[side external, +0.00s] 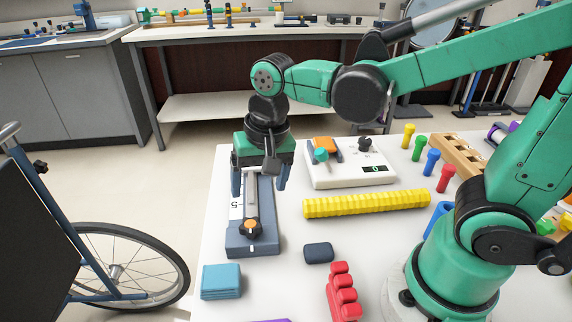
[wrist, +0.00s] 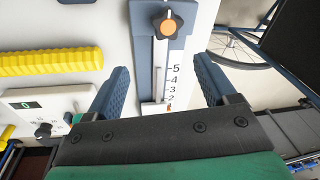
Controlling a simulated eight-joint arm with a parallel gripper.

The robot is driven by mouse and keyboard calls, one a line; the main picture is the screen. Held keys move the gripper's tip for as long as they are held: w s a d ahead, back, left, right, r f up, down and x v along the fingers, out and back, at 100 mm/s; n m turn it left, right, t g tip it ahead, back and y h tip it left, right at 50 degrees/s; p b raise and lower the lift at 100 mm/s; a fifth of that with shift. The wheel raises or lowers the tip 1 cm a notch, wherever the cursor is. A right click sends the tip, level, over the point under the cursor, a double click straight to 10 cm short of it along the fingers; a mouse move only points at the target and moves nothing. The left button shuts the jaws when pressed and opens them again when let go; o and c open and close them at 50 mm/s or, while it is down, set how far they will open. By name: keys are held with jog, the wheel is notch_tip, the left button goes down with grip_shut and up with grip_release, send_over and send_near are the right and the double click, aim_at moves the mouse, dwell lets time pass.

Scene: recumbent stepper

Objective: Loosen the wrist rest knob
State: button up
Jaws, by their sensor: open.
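The wrist rest device is a dark blue base (side external: 252,241) with a numbered white scale strip, near the left side of the white table. Its knob (side external: 252,228) is dark with an orange centre and sits at the near end of a slot. In the wrist view the knob (wrist: 168,25) is at the top, above the scale marked 5, 4, 3, 2. My gripper (side external: 262,185) is over the far end of the device. In the wrist view my gripper (wrist: 161,87) has its fingers wide apart, one on each side of the scale, with nothing between them touching. The fingers are apart from the knob.
A white box with dials and a display (side external: 348,165) stands right of the device. A yellow ridged bar (side external: 366,203), a dark block (side external: 319,252), a blue block (side external: 221,281) and a red piece (side external: 342,292) lie nearby. A wheelchair (side external: 110,270) stands left of the table.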

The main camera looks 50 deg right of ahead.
aim_at(251, 224)
jog(key=shift+w+a+f+m+g, duration=0.15)
jog(key=shift+a+f+m+g, duration=0.35)
jog(key=shift+a+m, duration=0.1)
jog(key=shift+w+a+f+m+g, duration=0.15)
jog(key=shift+a+f+m+g, duration=0.35)
jog(key=shift+m, duration=0.1)
jog(key=shift+f, duration=2.8)
grip_shut()
